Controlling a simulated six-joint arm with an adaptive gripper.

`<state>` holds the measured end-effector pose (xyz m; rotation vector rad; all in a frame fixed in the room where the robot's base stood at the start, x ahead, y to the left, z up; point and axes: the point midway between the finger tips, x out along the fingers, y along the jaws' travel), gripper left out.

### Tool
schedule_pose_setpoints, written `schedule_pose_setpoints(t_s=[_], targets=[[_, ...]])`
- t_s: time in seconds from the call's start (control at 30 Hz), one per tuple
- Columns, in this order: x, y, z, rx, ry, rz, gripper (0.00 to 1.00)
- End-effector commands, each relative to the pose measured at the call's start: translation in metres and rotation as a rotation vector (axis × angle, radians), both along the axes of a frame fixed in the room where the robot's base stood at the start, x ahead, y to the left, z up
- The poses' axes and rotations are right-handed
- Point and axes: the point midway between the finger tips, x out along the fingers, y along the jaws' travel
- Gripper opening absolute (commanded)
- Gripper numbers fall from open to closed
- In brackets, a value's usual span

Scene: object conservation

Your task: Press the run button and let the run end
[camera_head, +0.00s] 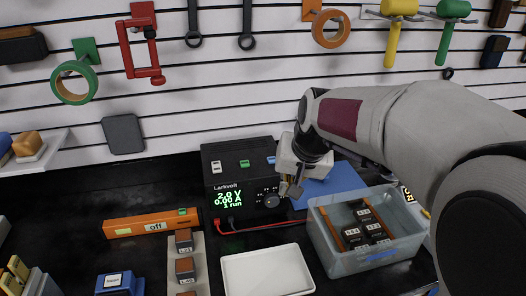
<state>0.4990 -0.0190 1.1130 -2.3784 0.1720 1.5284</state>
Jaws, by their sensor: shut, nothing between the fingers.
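A black power supply (233,165) labelled Larkvolt stands at the back centre of the bench. Its green display (228,198) reads 2.0 V, 0.00 A and "1 run". Small buttons and a round knob (271,201) are at the right of its front face. The run button cannot be told apart at this size. My gripper (291,190) is shut and empty, pointing down just right of the front panel, close to the knob. Whether it touches the panel I cannot tell.
An orange strip (128,225) labelled "off" lies at the left. A white tray (266,288) lies in front of the supply. A grey bin (398,252) with several black blocks stands at the right. Red and black leads (262,226) run from the supply. Tools hang on the slatted wall.

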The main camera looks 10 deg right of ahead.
Motion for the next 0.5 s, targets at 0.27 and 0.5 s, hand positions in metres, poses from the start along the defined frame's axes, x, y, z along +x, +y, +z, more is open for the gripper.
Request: schedule_pose_setpoints(t_s=[0.27,0.5], targets=[[0.066,-0.007,0.003,0.058,-0.064,-0.088,0.0],[0.131,-0.014,0.021,0.125,-0.166,-0.183,0.0]])
